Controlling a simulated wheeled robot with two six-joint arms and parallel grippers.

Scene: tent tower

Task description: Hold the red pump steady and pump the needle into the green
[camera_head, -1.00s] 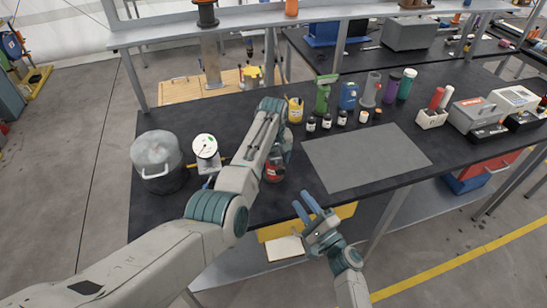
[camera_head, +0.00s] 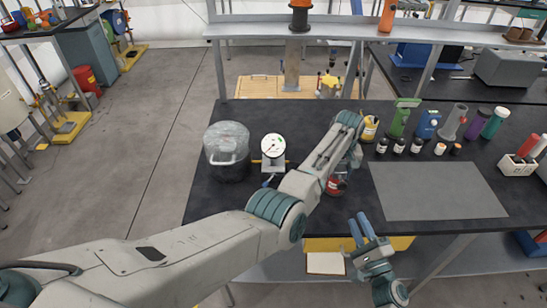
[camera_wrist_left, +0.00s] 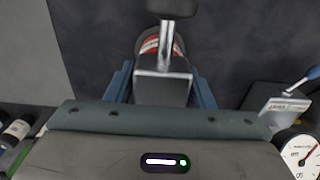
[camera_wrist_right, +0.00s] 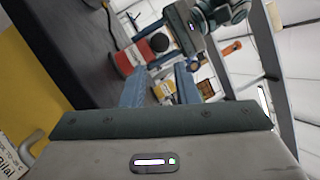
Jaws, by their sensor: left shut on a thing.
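The red pump (camera_head: 337,187) stands on the black bench, mostly hidden behind my left arm in the head view. My left gripper (camera_wrist_left: 162,90) is shut on its grey metal block; a chrome rod, a black handle and a red-and-white base (camera_wrist_left: 150,43) show beyond. The white round gauge (camera_head: 273,147) stands left of the pump, and its dial also shows at the corner of the left wrist view (camera_wrist_left: 303,157). The needle's exact place against the green is too small to tell. My right gripper (camera_head: 361,222) is open and empty, in front of the bench edge. The pump (camera_wrist_right: 131,58) shows beyond its fingers.
A lidded pot (camera_head: 227,163) stands left of the gauge. A yellow bottle (camera_head: 369,129) and several small dark bottles stand behind and right of the pump. A grey mat (camera_head: 437,190) lies to the right, clear.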

